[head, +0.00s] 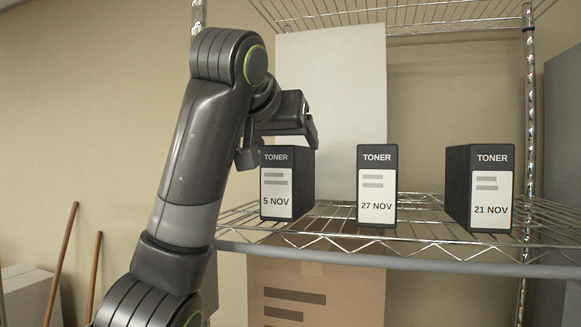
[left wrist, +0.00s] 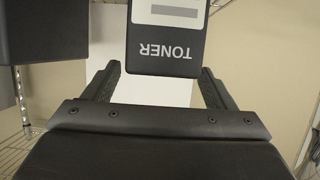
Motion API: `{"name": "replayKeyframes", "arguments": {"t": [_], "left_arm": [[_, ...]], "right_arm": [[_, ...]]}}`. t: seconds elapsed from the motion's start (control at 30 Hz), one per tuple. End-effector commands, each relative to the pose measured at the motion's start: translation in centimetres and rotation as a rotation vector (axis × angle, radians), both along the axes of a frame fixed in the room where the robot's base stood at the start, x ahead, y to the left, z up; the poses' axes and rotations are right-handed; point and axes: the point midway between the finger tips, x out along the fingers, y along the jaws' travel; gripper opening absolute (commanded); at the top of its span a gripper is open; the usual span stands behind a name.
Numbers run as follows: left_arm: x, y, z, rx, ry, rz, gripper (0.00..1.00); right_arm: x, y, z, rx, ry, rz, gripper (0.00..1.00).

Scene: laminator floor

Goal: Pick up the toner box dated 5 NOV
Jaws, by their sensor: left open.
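The toner box dated 5 NOV (head: 277,193) stands upright on the wire shelf, leftmost of three black boxes with white labels. My left gripper (head: 281,146) is just above and in front of its top edge in the head view. In the left wrist view a toner box (left wrist: 165,45) appears upside down, its TONER end between the two finger tips of my open left gripper (left wrist: 160,80); its date is out of frame. The fingers look apart from it. The box dated 27 NOV (head: 377,190) stands in the middle, and the box dated 21 NOV (head: 480,190) at the right. My right gripper is not seen.
The wire shelf (head: 420,232) has a front rail and chrome posts (head: 527,120). A tall white panel (head: 335,90) stands behind the boxes. A cardboard carton (head: 315,295) is below. Gaps of bare shelf separate the boxes. Wooden handles (head: 66,255) lean at the left.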

Motion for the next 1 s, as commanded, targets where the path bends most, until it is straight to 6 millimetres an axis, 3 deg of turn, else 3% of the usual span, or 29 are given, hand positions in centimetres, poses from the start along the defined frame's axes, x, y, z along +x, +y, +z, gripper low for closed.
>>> {"name": "replayKeyframes", "arguments": {"t": [0.13,0.5,1.0], "left_arm": [[1.5,-0.5,-0.4,0.001,0.003,0.0,0.78],[2.0,-0.7,-0.9,0.001,0.0,0.0,0.77],[2.0,-0.6,-0.9,0.001,0.0,0.001,0.11]], "right_arm": [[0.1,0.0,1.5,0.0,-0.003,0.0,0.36],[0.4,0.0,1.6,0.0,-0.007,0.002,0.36],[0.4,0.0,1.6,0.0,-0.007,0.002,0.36]]}}
